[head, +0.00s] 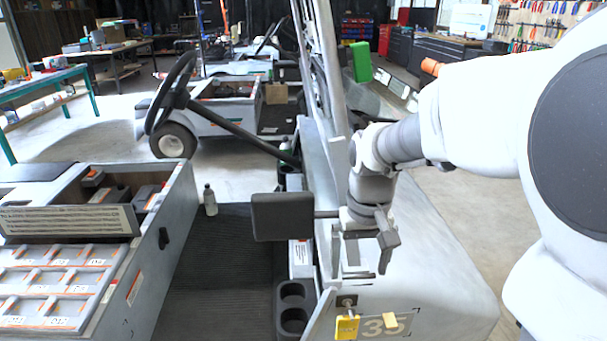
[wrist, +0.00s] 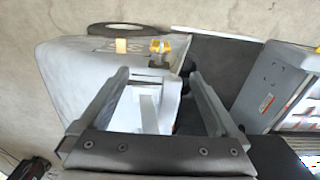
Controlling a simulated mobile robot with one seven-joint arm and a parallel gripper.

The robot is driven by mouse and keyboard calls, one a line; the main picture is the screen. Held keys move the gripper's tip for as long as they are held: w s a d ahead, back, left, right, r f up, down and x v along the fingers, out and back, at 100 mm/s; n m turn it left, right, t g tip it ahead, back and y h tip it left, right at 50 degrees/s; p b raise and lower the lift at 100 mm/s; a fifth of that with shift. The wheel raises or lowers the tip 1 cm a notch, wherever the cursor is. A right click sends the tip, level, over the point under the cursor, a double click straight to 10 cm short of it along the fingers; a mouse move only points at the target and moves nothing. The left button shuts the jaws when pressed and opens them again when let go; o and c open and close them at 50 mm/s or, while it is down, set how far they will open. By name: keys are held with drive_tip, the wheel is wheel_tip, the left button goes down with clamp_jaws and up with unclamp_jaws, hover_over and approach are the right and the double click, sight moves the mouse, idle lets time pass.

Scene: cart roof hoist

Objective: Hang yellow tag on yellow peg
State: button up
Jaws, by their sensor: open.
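A bright yellow tag (head: 347,327) hangs at the cart's front corner, just below a small dark plate with a short metal fitting (head: 347,302). In the wrist view the yellow tag (wrist: 160,46) lies beyond the fingertips, roughly in line with the gap between them. My gripper (head: 362,268) is open and empty, pointing down above the cart's pale front body, a little above and behind the tag. Its two fingers (wrist: 158,76) stand wide apart in the wrist view. I cannot make out a yellow peg in either view.
A pale yellow square (head: 390,321) sits by the number 35 on the cart body. A black pad (head: 283,216) and cup holders (head: 292,305) are left of my gripper. A green block (head: 361,62) is by the windshield frame. A drawer unit (head: 60,280) stands left.

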sight(350, 311)
drive_tip(key=f+b, duration=0.2)
drive_tip(key=f, duration=0.4)
drive_tip(key=f+b, duration=0.1)
drive_tip(key=f, duration=0.5)
drive_tip(key=w+f+b, duration=0.1)
drive_tip(key=f+b, duration=0.1)
drive_tip(key=f, duration=0.4)
drive_tip(key=shift+f+b, duration=0.3)
drive_tip(key=shift+b, duration=0.05)
clamp_jaws()
drive_tip(key=shift+r, duration=0.1)
drive_tip(key=shift+r+p, duration=0.3)
drive_tip(key=shift+p, duration=0.1)
